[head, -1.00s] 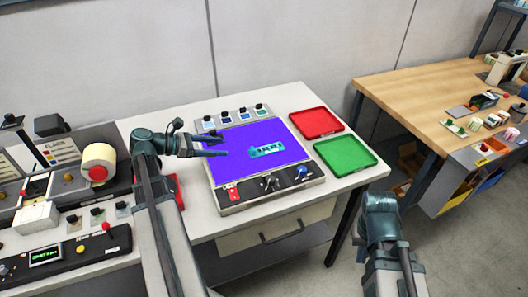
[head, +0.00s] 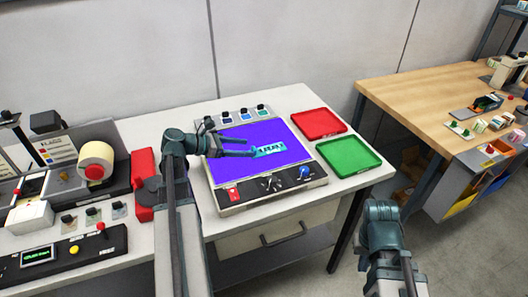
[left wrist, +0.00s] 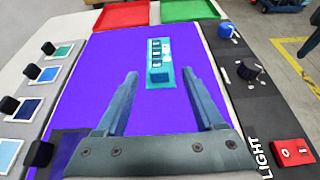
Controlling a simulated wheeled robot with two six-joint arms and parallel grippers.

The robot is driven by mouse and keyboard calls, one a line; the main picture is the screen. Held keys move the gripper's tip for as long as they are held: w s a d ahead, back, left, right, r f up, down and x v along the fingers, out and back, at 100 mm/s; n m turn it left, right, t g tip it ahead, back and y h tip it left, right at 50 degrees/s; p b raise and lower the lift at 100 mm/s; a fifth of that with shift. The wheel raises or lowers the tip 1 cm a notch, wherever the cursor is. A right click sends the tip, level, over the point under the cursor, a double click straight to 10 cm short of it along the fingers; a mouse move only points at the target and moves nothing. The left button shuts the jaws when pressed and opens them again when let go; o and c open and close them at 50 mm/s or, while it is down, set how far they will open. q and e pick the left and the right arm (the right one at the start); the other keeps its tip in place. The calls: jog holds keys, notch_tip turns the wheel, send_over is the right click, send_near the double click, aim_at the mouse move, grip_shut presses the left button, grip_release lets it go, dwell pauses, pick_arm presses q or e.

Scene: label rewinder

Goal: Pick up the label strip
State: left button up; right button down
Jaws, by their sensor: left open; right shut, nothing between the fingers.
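The label strip (head: 268,150) is a small teal piece with printed marks, lying on the lit blue-violet panel (head: 235,173). Whether the fingertips touch the strip cannot be told from the head view. My right gripper is hidden behind its own arm or out of the picture.
A red tray (head: 318,123) and a green tray (head: 348,156) stand right of the panel. Knobs and a red switch (head: 234,194) line its front edge. Small colour swatches (head: 243,115) stand behind it. The rewinder machine (head: 75,175) is at left.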

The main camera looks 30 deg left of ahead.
aim_at(252, 149)
pick_arm(q)
jog(key=b+x, duration=0.1)
jog(key=x, duration=0.1)
jog(key=b+x, duration=0.1)
jog(key=x, duration=0.2)
jog(key=shift+a+f, duration=0.15)
jog(key=shift+f, duration=0.05)
jog(key=shift+r, duration=0.1)
grip_shut()
